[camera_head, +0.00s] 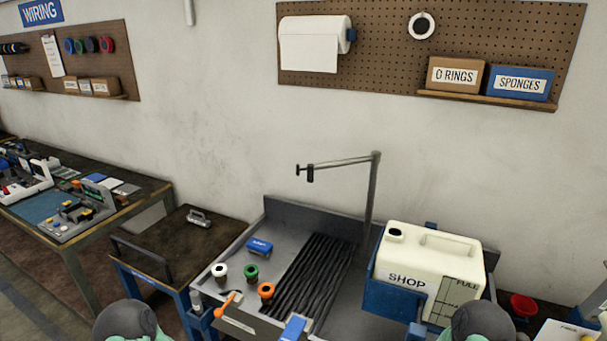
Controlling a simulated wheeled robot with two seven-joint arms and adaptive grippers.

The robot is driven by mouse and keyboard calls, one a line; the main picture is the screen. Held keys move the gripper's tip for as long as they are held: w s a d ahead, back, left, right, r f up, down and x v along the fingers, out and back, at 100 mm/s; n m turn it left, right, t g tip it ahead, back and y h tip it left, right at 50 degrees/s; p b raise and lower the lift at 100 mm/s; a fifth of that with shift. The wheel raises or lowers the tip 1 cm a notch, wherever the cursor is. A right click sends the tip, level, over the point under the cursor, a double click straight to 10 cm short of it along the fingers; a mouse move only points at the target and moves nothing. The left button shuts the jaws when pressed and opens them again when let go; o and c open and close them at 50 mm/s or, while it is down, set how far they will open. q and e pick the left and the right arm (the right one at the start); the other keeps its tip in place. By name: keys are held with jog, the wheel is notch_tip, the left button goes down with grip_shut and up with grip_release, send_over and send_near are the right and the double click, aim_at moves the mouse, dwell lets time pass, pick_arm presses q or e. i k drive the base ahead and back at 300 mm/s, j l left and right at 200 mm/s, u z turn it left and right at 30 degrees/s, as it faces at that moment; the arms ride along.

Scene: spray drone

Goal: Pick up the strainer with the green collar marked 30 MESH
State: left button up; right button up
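The strainer with the green collar (251,272) stands on the left part of the grey sink bench (237,256). A white-collared strainer (220,271) is to its left and an orange-collared strainer (266,291) is in front of it to the right. All have dark bodies below the collars. Any mesh marking is too small to read. Neither gripper shows in the head view; only rounded dark parts of my own arms show at the bottom edge, apart from the strainers.
A blue box (260,246) lies behind the strainers. To the right are a dark ribbed drain mat (312,270), a faucet post (371,195) and a white SHOP jug (428,265) in a blue holder. An orange-handled tool (226,304) lies at the front edge.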

aim_at(252, 272)
jog(key=i+j, duration=0.15)
jog(key=j, duration=0.35)
jog(key=i+j, duration=0.1)
jog(key=j, duration=0.35)
jog(key=i+j+z, duration=0.1)
jog(key=j, duration=0.4)
jog(key=i+j, duration=0.15)
jog(key=j, duration=0.35)
jog(key=i+j, duration=0.15)
jog(key=j, duration=0.3)
jog(key=i+j+z, duration=0.1)
jog(key=j, duration=0.4)
